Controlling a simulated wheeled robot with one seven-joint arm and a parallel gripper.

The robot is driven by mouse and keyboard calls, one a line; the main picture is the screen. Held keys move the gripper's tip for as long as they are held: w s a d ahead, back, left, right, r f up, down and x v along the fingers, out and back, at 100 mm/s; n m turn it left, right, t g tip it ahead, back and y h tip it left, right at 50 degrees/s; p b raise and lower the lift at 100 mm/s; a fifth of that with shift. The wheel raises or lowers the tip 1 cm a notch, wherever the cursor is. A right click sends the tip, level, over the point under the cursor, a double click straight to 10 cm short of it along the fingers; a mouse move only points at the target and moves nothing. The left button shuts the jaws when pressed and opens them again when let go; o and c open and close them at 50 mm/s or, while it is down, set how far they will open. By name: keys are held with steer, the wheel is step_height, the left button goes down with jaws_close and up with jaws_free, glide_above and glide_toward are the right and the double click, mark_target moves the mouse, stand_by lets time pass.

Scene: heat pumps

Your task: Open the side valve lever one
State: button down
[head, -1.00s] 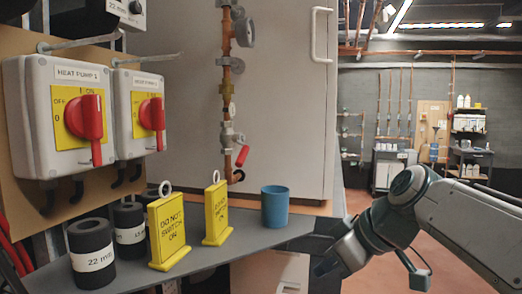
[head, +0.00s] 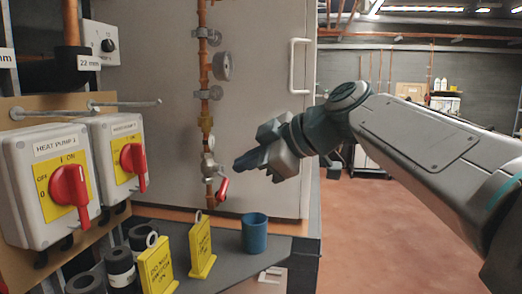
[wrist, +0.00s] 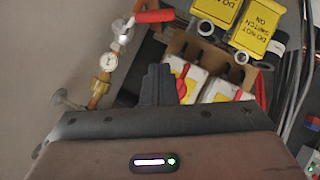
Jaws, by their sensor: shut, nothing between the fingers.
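The side valve lever (head: 222,189) is red and hangs down at a tilt beside the vertical copper pipe (head: 205,72). It joins a grey valve body (head: 208,166). My gripper (head: 238,166) is just right of and slightly above the lever, pointing left, with its fingers together and empty. I see no contact with the lever, but the depth gap is hard to judge. In the wrist view the red lever (wrist: 155,16) lies at the top, beyond the dark closed fingers (wrist: 158,84).
Two switch boxes with red knobs (head: 70,190) are at the left. Yellow signs (head: 201,247), a blue cup (head: 255,233) and black rolls (head: 121,268) stand on the grey shelf (head: 222,270) below. Open floor (head: 400,215) is at right.

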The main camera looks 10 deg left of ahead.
steer(key=w+a+f+p, duration=0.1)
steer(key=w+a+f, duration=0.2)
steer(key=a+f, duration=0.1)
steer(key=shift+w+f+p, duration=0.3)
steer(key=shift+f+p, duration=0.1)
steer(key=shift+f, duration=0.35)
steer(key=shift+a+f+b, duration=0.1)
steer(key=shift+f+b, duration=0.05)
steer(key=shift+b, duration=0.2)
steer(key=shift+f+b, duration=0.1)
steer(key=shift+b, duration=0.65)
